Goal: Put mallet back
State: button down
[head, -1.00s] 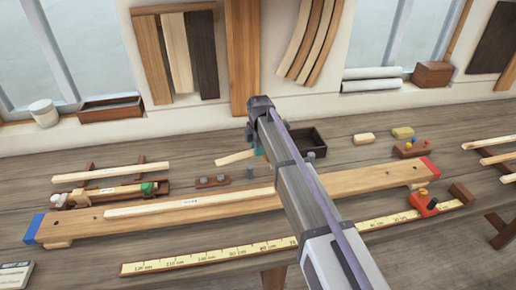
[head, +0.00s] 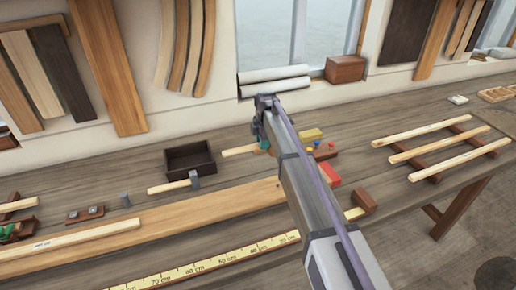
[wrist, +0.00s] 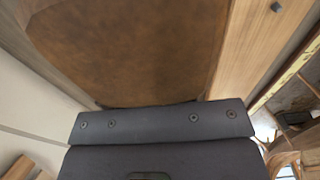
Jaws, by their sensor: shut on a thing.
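My gripper (head: 264,146) is above the bench right of centre in the head view. It is shut on what appears to be the mallet. A pale wooden handle (head: 240,151) sticks out to its left, with a bit of teal beside the jaws. The mallet's head is hidden by my arm in the head view. In the wrist view a large brown surface (wrist: 130,45), perhaps the mallet's head, fills the upper middle, very close. A second tool, a grey-headed hammer with a pale handle (head: 168,187), lies on the bench to the left.
An open dark tray (head: 190,171) stands behind the hammer. A long plank (head: 200,208) and a yellow ruler (head: 200,268) run along the bench front. A yellow block (head: 311,134) is right of my gripper. Pale strips lie on a brown rack (head: 470,133) at right.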

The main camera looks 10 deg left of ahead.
jog(key=shift+w+d+f, duration=0.2)
jog(key=shift+w+d, duration=0.15)
jog(key=shift+s+a, duration=0.1)
jog(key=shift+a, duration=0.05)
jog(key=shift+f+b, duration=0.4)
jog(key=shift+b, duration=0.05)
notch_tip(320, 180, down, 7)
jog(key=b, duration=0.7)
jog(key=shift+f+b, duration=0.55)
jog(key=c, duration=0.9)
grip_release()
jog(key=shift+r, duration=0.1)
jog(key=shift+o, duration=0.2)
notch_tip(320, 180, up, 8)
jog(key=p, duration=0.8)
jog(key=shift+r, duration=0.2)
jog(key=shift+f, duration=0.25)
